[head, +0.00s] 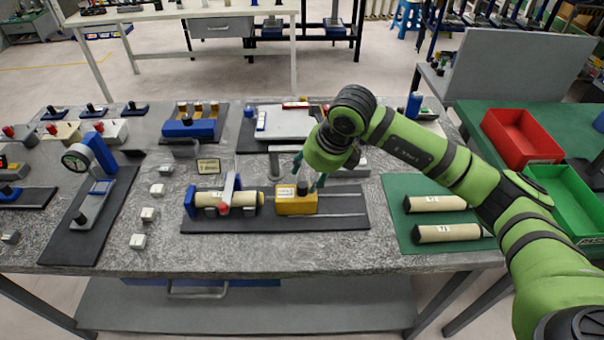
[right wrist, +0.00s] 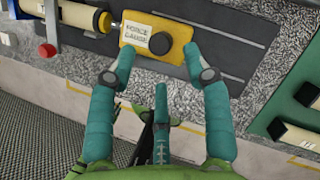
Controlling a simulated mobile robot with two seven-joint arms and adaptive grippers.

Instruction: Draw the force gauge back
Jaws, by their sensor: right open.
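The yellow force gauge (head: 296,200) sits on the dark rail base (head: 345,205) in the middle of the table. In the right wrist view the gauge (right wrist: 158,45) shows a "FORCE GAUGE" label and a black round knob, and a thin metal tip points at the cream cylinder. The cream cylinder (head: 245,199) lies in a blue clamp fixture (head: 190,202) left of the gauge. My right gripper (head: 308,188) is at the gauge. In the right wrist view its teal fingers (right wrist: 160,62) are spread at the gauge's near edge; contact is unclear. My left gripper is not in view.
Two cream cylinders (head: 438,203) lie on a green mat (head: 408,225) to the right. A dial gauge stand (head: 95,165) is at the left. Small white blocks (head: 148,214) lie between. A red bin (head: 522,138) and a green bin (head: 565,200) stand at the right.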

